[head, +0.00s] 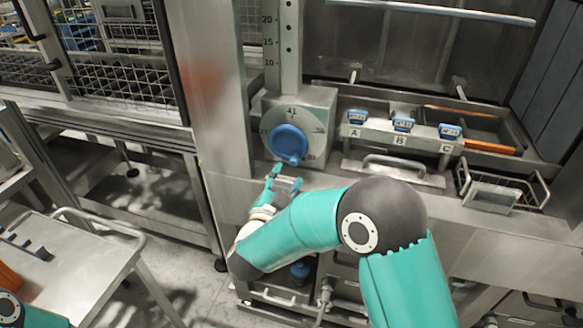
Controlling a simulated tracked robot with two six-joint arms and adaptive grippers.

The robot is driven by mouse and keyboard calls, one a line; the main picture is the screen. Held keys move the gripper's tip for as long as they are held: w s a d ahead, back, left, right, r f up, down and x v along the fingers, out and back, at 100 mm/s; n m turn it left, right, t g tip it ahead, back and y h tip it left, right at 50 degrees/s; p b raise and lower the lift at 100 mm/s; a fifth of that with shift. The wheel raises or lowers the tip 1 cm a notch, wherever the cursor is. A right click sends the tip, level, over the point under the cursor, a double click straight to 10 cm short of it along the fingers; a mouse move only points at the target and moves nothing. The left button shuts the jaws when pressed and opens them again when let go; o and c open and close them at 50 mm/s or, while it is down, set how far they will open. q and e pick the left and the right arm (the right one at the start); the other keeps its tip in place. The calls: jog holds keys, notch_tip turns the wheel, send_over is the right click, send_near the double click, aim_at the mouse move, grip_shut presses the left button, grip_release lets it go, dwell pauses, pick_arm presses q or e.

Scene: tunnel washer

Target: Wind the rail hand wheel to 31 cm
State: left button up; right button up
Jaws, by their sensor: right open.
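The blue hand wheel (290,143) sits on the front of a grey metal box (322,103) at the foot of the upright rail (288,42). A round dial plate (288,117) with number marks lies behind it; 41 reads at its top, and the other numbers are too small to read surely. The rail's scale shows 10, 15 and 20. My right gripper (285,178) is open just below the wheel, with a small gap seeming to lie between them. My left gripper is out of view; only a piece of my left arm shows at the lower left.
Blue-topped pieces labelled A (357,118), B (403,125) and C (450,131) stand right of the box. A wire basket (500,187) and a bar handle (395,165) are nearby. A metal trolley (75,265) stands at the lower left, a mesh cage (120,75) above it.

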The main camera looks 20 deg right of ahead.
jog(key=v, duration=0.5)
jog(key=shift+s+a, duration=0.15)
jog(key=shift+s, duration=0.05)
jog(key=shift+f, duration=0.1)
